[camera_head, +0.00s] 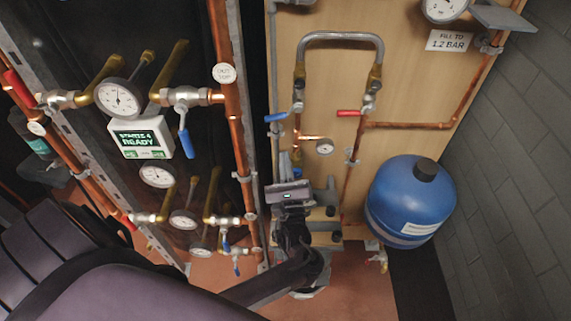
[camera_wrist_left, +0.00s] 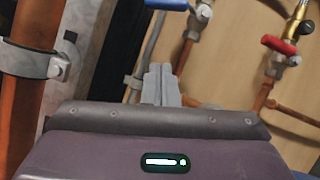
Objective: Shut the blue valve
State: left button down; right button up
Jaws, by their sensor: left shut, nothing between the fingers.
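A blue valve handle (camera_head: 276,117) sits on the left leg of the looped pipe on the wooden board; it lies level, pointing left. Part of a blue handle (camera_wrist_left: 168,4) shows at the top edge of the left wrist view. My left gripper (camera_head: 289,178) is below the board's blue handle, apart from it. Its grey fingers (camera_wrist_left: 161,83) are shut and empty, pointing towards the board. Another blue lever (camera_head: 185,135) hangs down on the left pipework, with smaller blue handles (camera_head: 236,262) lower down. My right gripper is out of view.
A red valve handle (camera_head: 349,113) is right of the blue one; it also shows in the wrist view (camera_wrist_left: 279,45). A copper pipe (camera_wrist_left: 24,95) stands left of my gripper. A blue tank (camera_head: 411,200) stands at right. Gauges and pipes crowd the left.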

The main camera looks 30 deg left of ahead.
pick_arm(q)
jog(key=w+a+r+p, duration=0.2)
jog(key=a+r+p, duration=0.1)
jog(key=r, duration=0.3)
jog(key=shift+w+a+p, duration=0.4)
jog(key=shift+a, duration=0.1)
jog(key=shift+w, duration=0.1)
jog(key=shift+r, duration=0.1)
jog(key=r+p, duration=0.1)
jog(key=p, duration=0.1)
jog(key=a+r+p, duration=0.1)
jog(key=p, duration=0.1)
jog(key=shift+s+a+p, duration=0.1)
jog(key=shift+s+p, duration=0.25)
jog(key=shift+f, duration=0.1)
